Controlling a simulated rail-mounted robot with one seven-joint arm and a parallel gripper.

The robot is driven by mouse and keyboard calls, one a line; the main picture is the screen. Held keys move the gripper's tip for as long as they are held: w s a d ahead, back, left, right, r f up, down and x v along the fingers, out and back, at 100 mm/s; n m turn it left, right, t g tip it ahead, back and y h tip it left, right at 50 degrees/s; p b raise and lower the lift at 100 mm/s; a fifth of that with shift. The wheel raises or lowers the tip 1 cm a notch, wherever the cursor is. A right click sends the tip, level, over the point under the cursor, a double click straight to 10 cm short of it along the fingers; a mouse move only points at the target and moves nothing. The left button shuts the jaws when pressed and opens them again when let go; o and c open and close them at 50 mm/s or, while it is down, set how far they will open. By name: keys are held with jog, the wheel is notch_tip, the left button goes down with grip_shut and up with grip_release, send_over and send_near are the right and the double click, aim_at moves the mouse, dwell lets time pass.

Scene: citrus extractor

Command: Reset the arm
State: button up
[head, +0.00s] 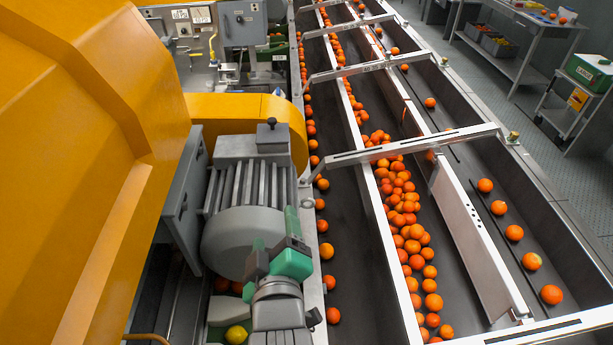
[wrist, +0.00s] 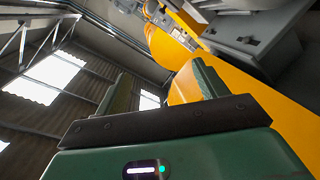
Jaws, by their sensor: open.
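My gripper (head: 275,228) is at the lower middle of the head view, in front of the large grey motor (head: 245,225). Its green fingers stand apart with nothing between them. In the wrist view my gripper (wrist: 162,78) also shows its two green fingers apart and empty. Past them are the roof and part of the yellow machine (wrist: 290,105), so the fingers appear tilted upward. I cannot tell how near the gripper is to the motor.
The big yellow housing (head: 90,150) fills the left. Conveyor lanes with many oranges (head: 400,215) run along the right, divided by white rails (head: 470,235). A yellow fruit (head: 236,334) lies low beside my arm. A cart with a green box (head: 588,72) stands far right on open floor.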

jog(key=s+d+r+m+t+h, duration=0.1)
jog(key=s+d+r+m+t, duration=0.25)
jog(key=r, duration=0.65)
jog(key=s+r+m+t, duration=0.35)
jog(key=s+r, duration=0.25)
jog(key=r, duration=0.5)
jog(key=s+d+r+m+t+h, duration=0.15)
jog(key=s+r+m, duration=0.25)
jog(key=r, duration=0.6)
notch_tip(320, 180, up, 22)
jog(key=p, duration=2.1)
jog(key=shift+w+t+y, duration=0.35)
jog(key=shift+y, duration=0.1)
jog(key=shift+d+f, duration=0.1)
jog(key=shift+f, duration=0.05)
